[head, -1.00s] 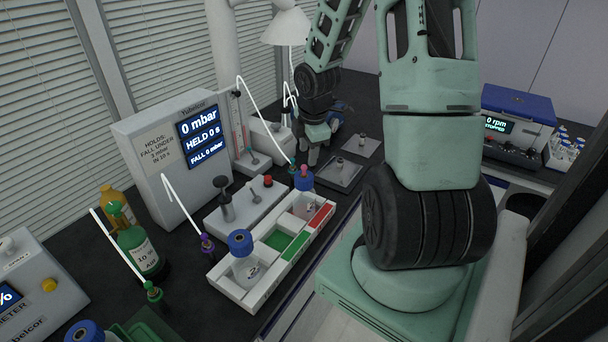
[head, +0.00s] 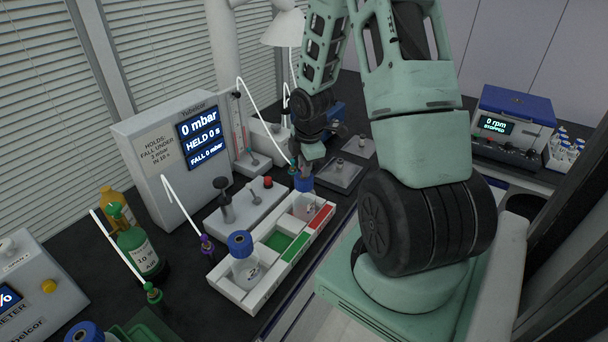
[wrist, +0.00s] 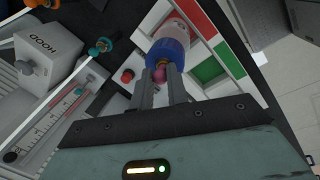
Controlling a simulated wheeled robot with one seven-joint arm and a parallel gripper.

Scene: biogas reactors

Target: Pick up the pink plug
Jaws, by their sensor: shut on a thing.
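The pink plug (wrist: 160,75) shows in the wrist view between the fingertips of my gripper (wrist: 160,80), which is shut on it. It sits at the blue cap (wrist: 166,52) of a clear bottle (wrist: 179,33); I cannot tell whether it is still seated in the cap. In the head view my gripper (head: 307,168) is over that blue-capped bottle (head: 304,205), which stands in the red-marked end of the white rack (head: 262,300). My gripper hides the plug in the head view.
A second blue-capped bottle (head: 241,258) stands at the rack's near end. Behind the rack are a grey block with a black knob (head: 225,186) and the pressure box (head: 150,150). White tubes with purple (head: 206,243) and green (head: 153,291) ends stand nearby.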

